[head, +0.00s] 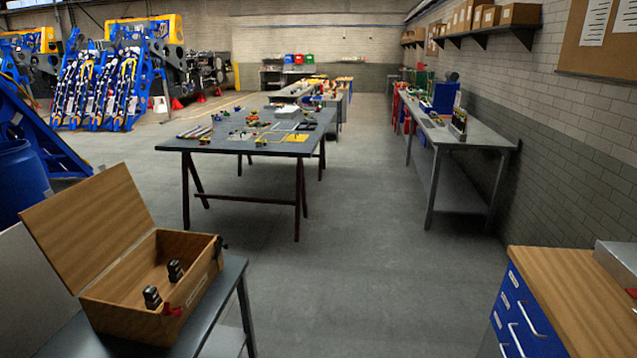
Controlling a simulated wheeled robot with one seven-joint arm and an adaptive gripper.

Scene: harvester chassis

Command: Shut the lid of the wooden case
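The wooden case (137,318) stands at the lower left in the head view, on a grey metal table. Its lid (92,222) is open and stands raised, leaning back to the left. Two dark objects (152,297) with knobbed tops stand inside the case. A red piece (172,310) shows on the front side, and a dark fitting (221,243) sits at the right end. My gripper is not in view.
The grey table (238,283) under the case has a narrow bare strip to its right. A blue drawer cabinet (525,318) with a wooden top stands at the lower right. A large worktable (240,147) is farther off. The floor between is clear. A blue barrel (22,182) stands behind the lid.

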